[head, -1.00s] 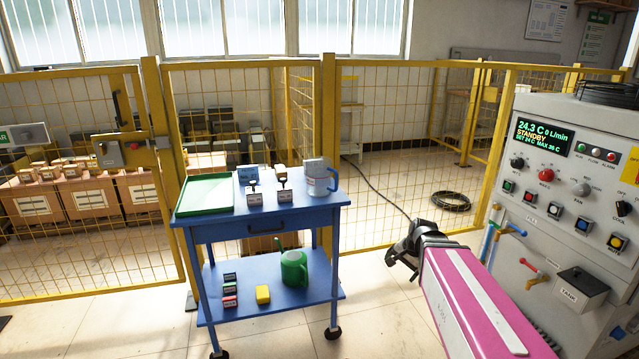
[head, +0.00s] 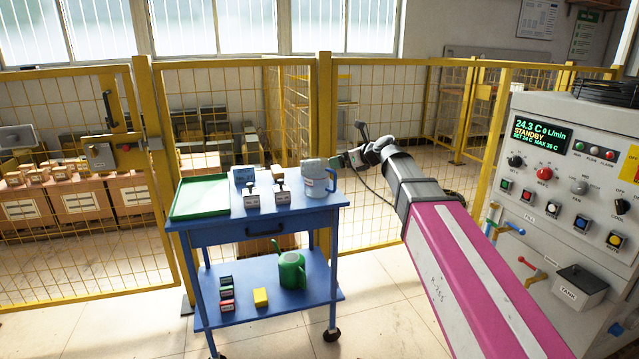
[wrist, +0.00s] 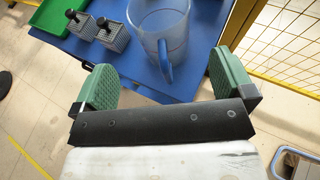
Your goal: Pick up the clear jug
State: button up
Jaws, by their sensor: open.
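The clear jug (head: 315,178) stands upright on the right end of the blue cart's top shelf.
A green watering can (head: 291,270) and a yellow block (head: 261,297) are on the lower shelf. Yellow fencing stands behind; a control cabinet (head: 575,190) is at right.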

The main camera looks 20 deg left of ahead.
send_over(322, 180)
jog(key=w, duration=0.2)
jog(key=f, duration=0.3)
jog(key=shift+d+f, duration=0.25)
jog(key=shift+f, duration=0.1)
jog(key=shift+s, duration=0.1)
jog(key=c, duration=0.8)
jog(key=shift+r, duration=0.1)
jog(key=shift+c, duration=0.2)
